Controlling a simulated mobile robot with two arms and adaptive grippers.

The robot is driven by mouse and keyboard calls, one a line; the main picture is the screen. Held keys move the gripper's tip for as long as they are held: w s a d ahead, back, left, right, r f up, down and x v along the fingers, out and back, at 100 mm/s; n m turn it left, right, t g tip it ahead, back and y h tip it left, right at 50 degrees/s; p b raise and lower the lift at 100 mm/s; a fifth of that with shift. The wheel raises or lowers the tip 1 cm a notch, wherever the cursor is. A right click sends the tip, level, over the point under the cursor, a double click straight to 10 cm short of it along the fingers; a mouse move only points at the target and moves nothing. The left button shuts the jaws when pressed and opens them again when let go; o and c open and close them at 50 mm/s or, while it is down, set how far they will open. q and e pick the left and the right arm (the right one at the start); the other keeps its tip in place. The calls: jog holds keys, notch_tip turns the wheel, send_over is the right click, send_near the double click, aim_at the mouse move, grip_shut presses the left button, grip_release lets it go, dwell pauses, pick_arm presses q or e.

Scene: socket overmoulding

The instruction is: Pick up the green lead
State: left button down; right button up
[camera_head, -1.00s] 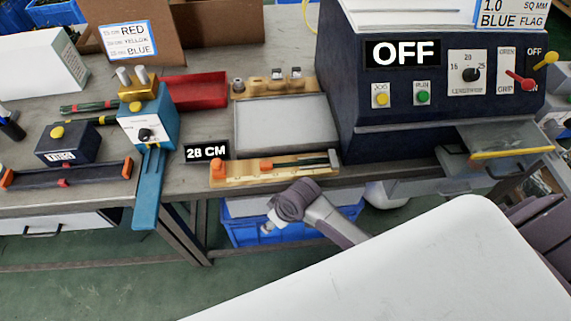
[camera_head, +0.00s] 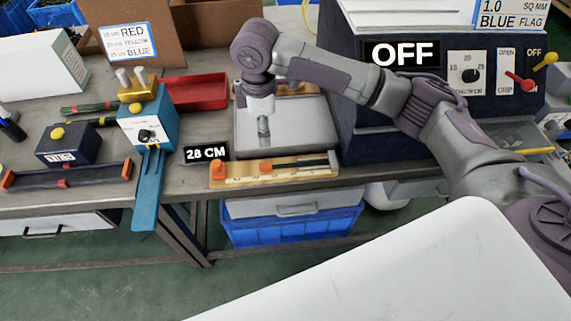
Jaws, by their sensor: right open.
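No single lead can be clearly made out as the green one. Green shows on thin rods or leads (camera_head: 88,107) at the left of the bench, beside the blue press (camera_head: 152,112). A thin dark piece with an orange end (camera_head: 300,163) lies on the wooden gauge (camera_head: 232,180) at the front edge; its colour is hard to tell. My right gripper (camera_head: 263,127) points down over the grey tray (camera_head: 305,125), behind the gauge. It is small in view, open, and nothing shows in it. My left gripper is not in view.
A red bin (camera_head: 195,92) stands left of the tray. The large dark machine (camera_head: 375,145) reading OFF is behind my right arm. A 28 CM sign (camera_head: 206,152) stands near the gauge. A dark box with a yellow button (camera_head: 68,146) and a dark fixture (camera_head: 95,174) are at the left.

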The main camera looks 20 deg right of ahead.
send_over(268, 165)
notch_tip(268, 165, down, 8)
jog(key=shift+a, duration=0.1)
jog(key=shift+f+p, duration=0.5)
jog(key=shift+f, duration=2.25)
grip_shut()
